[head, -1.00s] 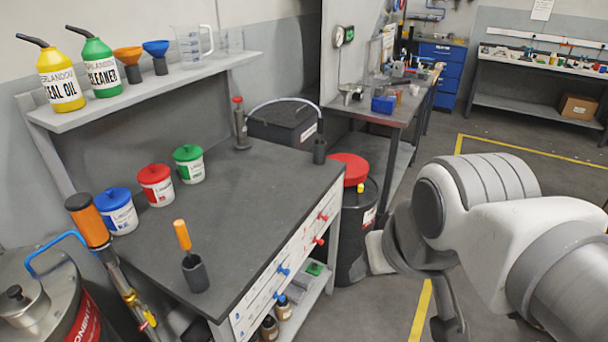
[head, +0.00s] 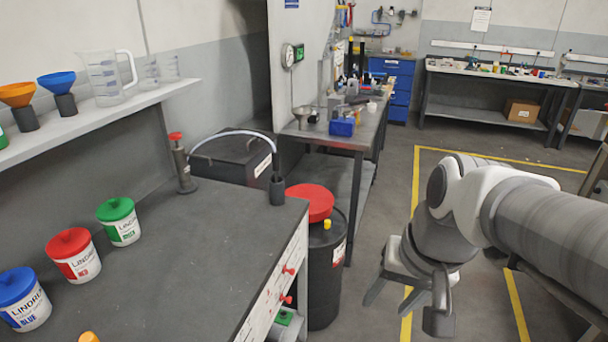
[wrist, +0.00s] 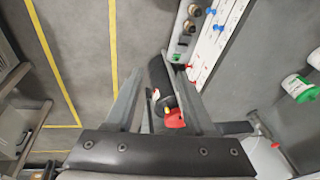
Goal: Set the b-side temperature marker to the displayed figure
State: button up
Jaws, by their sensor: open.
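A white scale panel on the bench's front face (head: 277,288) carries two red markers, an upper one (head: 289,270) and a lower one (head: 286,299). In the wrist view the panel (wrist: 207,50) also carries two blue markers (wrist: 212,11) (wrist: 219,28). The panel's lettering is too small to read, so I cannot tell which marker is the b-side one. A round dial gauge (head: 288,54) with a small green display (head: 298,53) hangs on the far partition; its figure is unreadable. My gripper (head: 408,300) is open and empty, above the floor right of the bench, apart from the markers.
Blue, red and green tubs (head: 119,222) stand on the bench top. Yellow-lined floor (head: 413,190) is clear towards the back.

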jog(key=w+a+f+m+g+y+b, duration=0.1)
jog(key=w+f+m+g+y+b, duration=0.15)
jog(key=f, duration=0.45)
jog(key=w+a+f+m+g+y+b, duration=0.1)
jog(key=w+a+f+m+y+b, duration=0.2)
jog(key=f, duration=0.4)
jog(key=m+t+y+b, duration=0.9)
jog(key=m+b, duration=0.2)
jog(key=m, duration=0.9)
send_near(291, 300)
jog(key=b+x, duration=0.3)
jog(key=x, duration=0.5)
jog(key=shift+w+a+b, duration=0.2)
jog(key=shift+a+b, duration=0.15)
grip_shut()
